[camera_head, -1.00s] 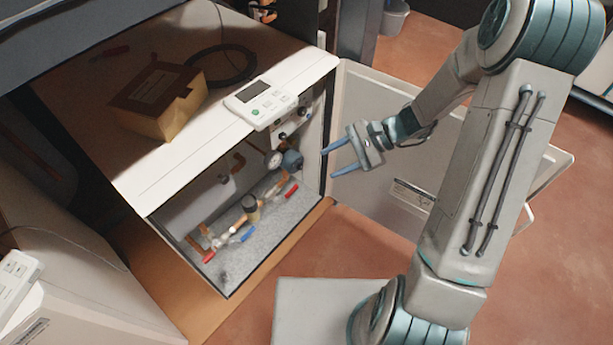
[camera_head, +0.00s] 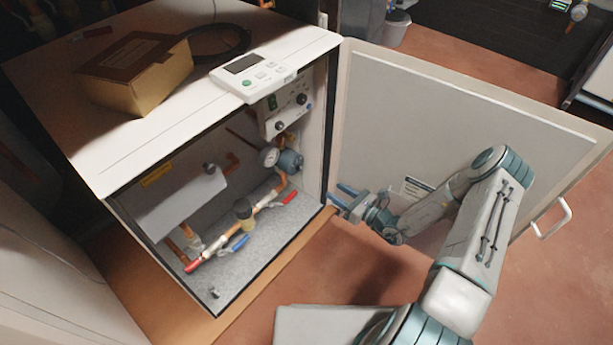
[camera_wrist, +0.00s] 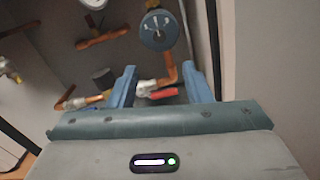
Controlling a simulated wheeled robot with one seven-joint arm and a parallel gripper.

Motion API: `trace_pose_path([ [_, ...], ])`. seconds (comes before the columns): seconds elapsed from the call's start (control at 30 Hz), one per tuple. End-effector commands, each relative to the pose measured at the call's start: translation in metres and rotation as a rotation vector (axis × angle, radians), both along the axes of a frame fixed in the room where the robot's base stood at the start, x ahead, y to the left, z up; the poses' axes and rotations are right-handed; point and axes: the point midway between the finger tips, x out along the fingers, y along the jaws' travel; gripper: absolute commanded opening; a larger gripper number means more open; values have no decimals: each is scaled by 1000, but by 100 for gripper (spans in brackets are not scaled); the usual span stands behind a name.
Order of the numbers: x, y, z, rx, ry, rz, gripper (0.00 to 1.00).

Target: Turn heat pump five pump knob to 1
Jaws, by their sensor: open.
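The open heat pump cabinet (camera_head: 215,75) stands at left centre in the head view. Inside, near its right wall, is a round blue-grey pump (camera_head: 291,161) on copper piping. A panel with small knobs (camera_head: 280,126) sits above the pump. My gripper (camera_head: 341,195) is open and empty at the cabinet's right front edge, lower than the pump. Its blue fingers (camera_wrist: 160,88) point towards the piping, apart from the pump.
The cabinet door (camera_head: 450,115) stands open to the right, behind my arm. A red valve handle (camera_wrist: 160,93) shows between my fingers in the wrist view. A blue-handled valve (camera_head: 236,244) lies further left. A cardboard box (camera_head: 140,75) and a white controller (camera_head: 255,75) are on top.

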Motion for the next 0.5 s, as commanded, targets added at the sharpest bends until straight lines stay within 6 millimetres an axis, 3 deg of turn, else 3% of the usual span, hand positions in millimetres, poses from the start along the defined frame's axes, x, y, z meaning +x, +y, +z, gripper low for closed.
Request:
trace_pose_path([
  [0.5, 59, 77, -3, 0, -3, 4, 45],
])
